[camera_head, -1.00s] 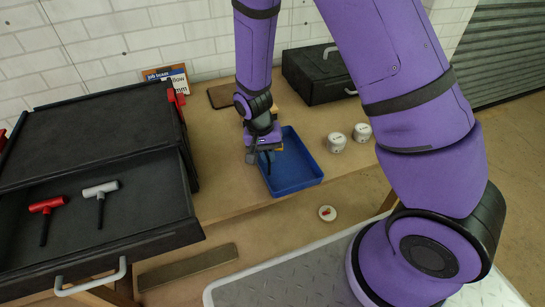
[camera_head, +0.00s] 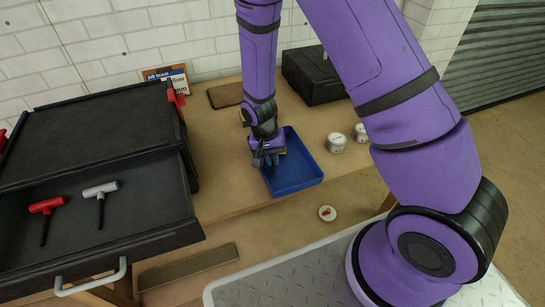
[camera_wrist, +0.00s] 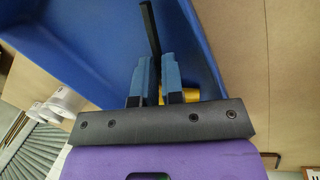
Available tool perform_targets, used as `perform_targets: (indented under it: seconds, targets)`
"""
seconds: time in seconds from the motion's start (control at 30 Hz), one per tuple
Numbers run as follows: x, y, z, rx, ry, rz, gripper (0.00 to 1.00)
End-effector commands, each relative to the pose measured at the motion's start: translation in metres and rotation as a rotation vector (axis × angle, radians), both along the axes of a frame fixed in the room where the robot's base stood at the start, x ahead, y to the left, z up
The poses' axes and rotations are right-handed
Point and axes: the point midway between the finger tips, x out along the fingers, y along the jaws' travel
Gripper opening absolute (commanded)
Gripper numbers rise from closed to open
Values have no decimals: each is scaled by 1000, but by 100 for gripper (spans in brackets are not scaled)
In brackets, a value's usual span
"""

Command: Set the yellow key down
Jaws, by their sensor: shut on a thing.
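The yellow key shows in the wrist view as a black bar (camera_wrist: 150,30) between the fingers and a yellow part (camera_wrist: 192,95) beside the right finger. My gripper (camera_wrist: 156,62) has two blue fingers shut on it. The key reaches out past the fingertips over the blue tray (camera_wrist: 70,50). In the head view my gripper (camera_head: 268,165) is at the left part of the blue tray (camera_head: 305,183), low over its inside. The key is mostly hidden there by the gripper, and I cannot tell whether it touches the tray floor.
White tubs (camera_head: 336,142) stand right of the tray. A black toolbox (camera_head: 312,75) and a brown board (camera_head: 226,95) lie behind. At the left, an open black drawer (camera_head: 150,205) holds a red mallet (camera_head: 46,205) and a grey mallet (camera_head: 100,190).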

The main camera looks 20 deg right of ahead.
Motion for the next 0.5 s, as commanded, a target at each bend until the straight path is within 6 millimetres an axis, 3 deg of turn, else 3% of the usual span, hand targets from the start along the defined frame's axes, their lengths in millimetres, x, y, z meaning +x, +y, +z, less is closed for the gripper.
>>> perform_targets:
  seconds: [0.03,0.13,0.5]
  targets:
    - [0,0,-1,0,0,0,13]
    - [0,0,0,0,0,0,34]
    - [0,0,4,0,0,0,34]
